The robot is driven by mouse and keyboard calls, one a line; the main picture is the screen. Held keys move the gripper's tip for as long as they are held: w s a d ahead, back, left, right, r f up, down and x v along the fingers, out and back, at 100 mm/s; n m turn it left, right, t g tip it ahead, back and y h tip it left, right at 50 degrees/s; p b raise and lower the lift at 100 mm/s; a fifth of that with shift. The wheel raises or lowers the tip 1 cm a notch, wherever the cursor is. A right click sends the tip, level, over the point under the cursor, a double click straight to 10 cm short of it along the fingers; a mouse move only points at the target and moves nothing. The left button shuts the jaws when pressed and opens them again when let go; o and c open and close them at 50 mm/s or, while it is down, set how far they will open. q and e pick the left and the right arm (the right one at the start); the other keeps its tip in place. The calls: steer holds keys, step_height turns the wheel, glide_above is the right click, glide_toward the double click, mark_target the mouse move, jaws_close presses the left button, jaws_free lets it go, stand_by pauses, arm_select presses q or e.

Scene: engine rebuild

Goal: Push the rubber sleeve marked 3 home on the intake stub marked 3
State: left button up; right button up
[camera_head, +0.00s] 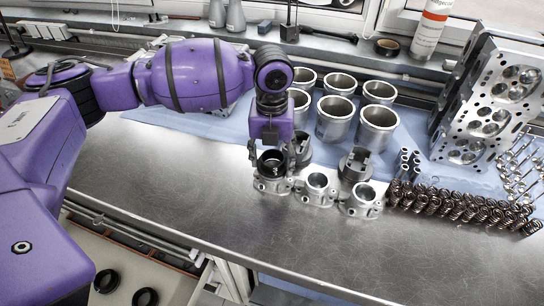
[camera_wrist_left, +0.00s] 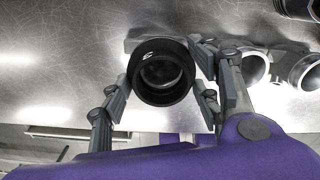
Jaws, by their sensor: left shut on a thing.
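The rubber sleeve (camera_head: 271,163) is a black ring at the leftmost stub of a grey metal intake part (camera_head: 316,190). It also shows in the left wrist view (camera_wrist_left: 137,80), with a small white mark inside that I cannot read. My left gripper (camera_head: 276,156) is shut on the sleeve, fingers on opposite sides; it also shows in the left wrist view (camera_wrist_left: 165,85). The stub under the sleeve is mostly hidden, so I cannot tell how far on it sits. Two other stubs stand bare to the right: the middle one (camera_head: 317,181) and the right one (camera_head: 364,192).
A dark grey notched part (camera_head: 355,164) stands behind the stubs. Metal cylinder liners (camera_head: 336,118) stand behind on blue cloth. Valve springs (camera_head: 460,206) lie right, with a cylinder head (camera_head: 490,105) beyond. Two black rings (camera_head: 107,281) (camera_head: 145,297) lie below the bench. The bench front (camera_head: 330,250) is clear.

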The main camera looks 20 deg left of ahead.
arm_select(q)
steer(key=o, duration=0.5)
steer(key=c, duration=0.5)
steer(key=shift+f, duration=0.8)
steer(key=o, duration=1.2)
steer(key=shift+r, duration=0.15)
